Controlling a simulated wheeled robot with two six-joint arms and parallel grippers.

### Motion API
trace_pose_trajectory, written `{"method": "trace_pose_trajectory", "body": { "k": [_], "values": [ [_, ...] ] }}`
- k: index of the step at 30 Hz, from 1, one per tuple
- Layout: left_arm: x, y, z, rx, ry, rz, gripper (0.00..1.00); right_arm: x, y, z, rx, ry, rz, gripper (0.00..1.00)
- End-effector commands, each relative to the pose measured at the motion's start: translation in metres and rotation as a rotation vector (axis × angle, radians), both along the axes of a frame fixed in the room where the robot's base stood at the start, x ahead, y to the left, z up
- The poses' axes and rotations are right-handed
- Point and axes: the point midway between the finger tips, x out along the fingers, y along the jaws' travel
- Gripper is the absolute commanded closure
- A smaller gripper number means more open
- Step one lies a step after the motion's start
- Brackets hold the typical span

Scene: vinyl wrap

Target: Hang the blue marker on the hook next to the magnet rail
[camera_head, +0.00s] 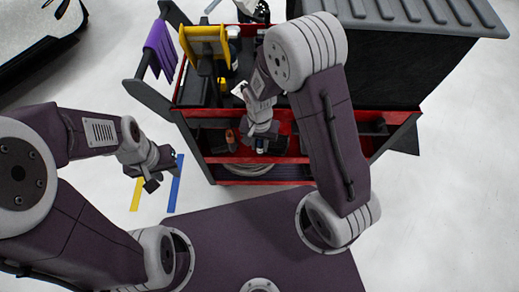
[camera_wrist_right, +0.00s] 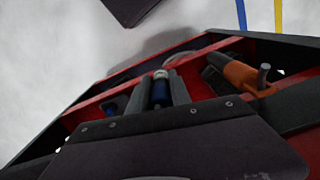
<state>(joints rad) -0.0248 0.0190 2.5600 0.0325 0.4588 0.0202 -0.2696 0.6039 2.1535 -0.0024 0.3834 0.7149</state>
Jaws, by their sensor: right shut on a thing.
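The blue marker (camera_wrist_right: 160,91) is between the two fingers of my right gripper (camera_wrist_right: 160,88) in the right wrist view, with its grey end showing. In the head view my right gripper (camera_head: 260,147) is at the red-edged front compartment of the cart, and the marker is mostly hidden. My left gripper (camera_head: 149,182) hangs over the floor left of the cart, clear of it; its finger gap is too small to judge. I cannot make out the hook or clearly identify the magnet rail.
The cart (camera_head: 195,158) has a red and black frame. An orange-handled tool (camera_wrist_right: 240,76) lies beside my right gripper, and another blue item (camera_wrist_right: 108,108) is on the other side. A purple cloth (camera_head: 160,47) hangs on the cart's handle. Blue (camera_head: 176,184) and yellow strips lie on open floor.

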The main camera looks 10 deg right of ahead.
Motion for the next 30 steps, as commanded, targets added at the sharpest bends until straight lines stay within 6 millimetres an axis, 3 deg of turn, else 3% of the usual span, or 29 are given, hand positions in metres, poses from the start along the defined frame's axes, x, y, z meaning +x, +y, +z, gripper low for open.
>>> {"method": "trace_pose_trajectory", "body": {
  "k": [12, 29, 30],
  "values": [
    [0.000, 0.000, 0.004, 0.000, 0.000, 0.000, 0.67, 0.019, -0.004, -0.005, 0.001, -0.004, -0.001, 1.00],
    [0.000, 0.000, 0.003, 0.000, 0.000, 0.000, 0.67, 0.022, -0.005, -0.006, 0.003, -0.013, -0.003, 1.00],
    [0.000, 0.000, 0.003, 0.000, 0.000, 0.000, 0.67, 0.022, -0.005, -0.006, 0.003, -0.013, -0.003, 0.70]
  ]
}}
